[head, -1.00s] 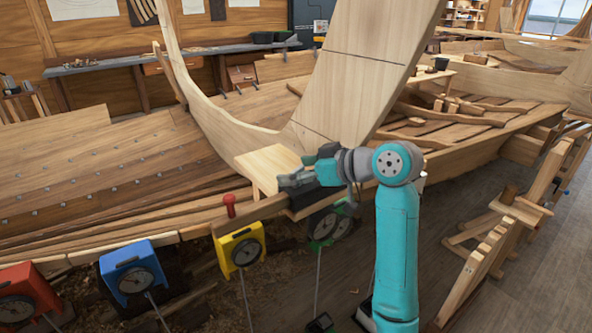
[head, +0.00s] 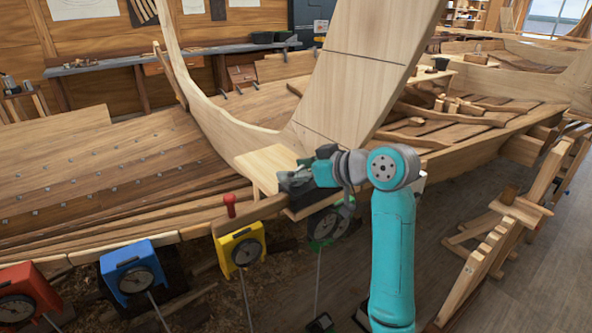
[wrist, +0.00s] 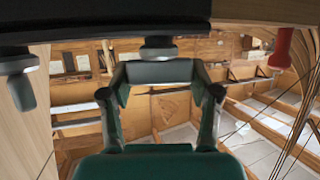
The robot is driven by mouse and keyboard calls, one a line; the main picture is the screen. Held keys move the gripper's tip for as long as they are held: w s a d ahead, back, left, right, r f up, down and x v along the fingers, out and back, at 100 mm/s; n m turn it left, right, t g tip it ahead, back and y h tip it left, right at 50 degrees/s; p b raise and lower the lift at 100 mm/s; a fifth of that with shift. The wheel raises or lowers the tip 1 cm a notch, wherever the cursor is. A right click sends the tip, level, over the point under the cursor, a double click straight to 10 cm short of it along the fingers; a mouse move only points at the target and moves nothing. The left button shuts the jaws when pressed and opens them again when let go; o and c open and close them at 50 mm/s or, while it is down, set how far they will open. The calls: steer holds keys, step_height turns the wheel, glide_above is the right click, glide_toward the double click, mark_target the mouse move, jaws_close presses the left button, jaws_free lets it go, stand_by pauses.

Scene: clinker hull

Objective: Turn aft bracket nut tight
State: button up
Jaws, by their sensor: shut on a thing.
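The dark bracket (head: 310,200) sits on a pale wooden ledge beside the hull's upright post. In the wrist view the bracket (wrist: 100,14) spans the top edge of the picture, which looks upside down. My gripper (head: 290,178) is at the bracket and hides much of it in the head view. In the wrist view my gripper (wrist: 160,72) is shut, with its fingertips at a grey nut (wrist: 158,47) that projects from the bracket. The fingers partly hide this nut. A second grey nut or bolt (wrist: 20,82) projects at the left, apart from the fingers.
A red peg (head: 230,205) stands left of the bracket and shows in the wrist view (wrist: 282,50). Yellow (head: 240,246), blue (head: 133,272) and red (head: 22,293) gauge boxes line the hull edge. A green-cased gauge (head: 328,225) hangs below the ledge.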

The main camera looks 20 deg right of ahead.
steer(key=m+t+h, duration=0.2)
steer(key=m+h, duration=0.2)
steer(key=h, duration=0.1)
steer(key=shift+a+m, duration=0.15)
steer(key=shift+m, duration=0.25)
steer(key=shift+m+h, duration=2.2)
steer(key=shift+h, duration=0.5)
steer(key=o, duration=1.2)
steer(key=shift+c, duration=0.2)
steer(key=v, duration=1.2)
steer(key=shift+f, duration=0.15)
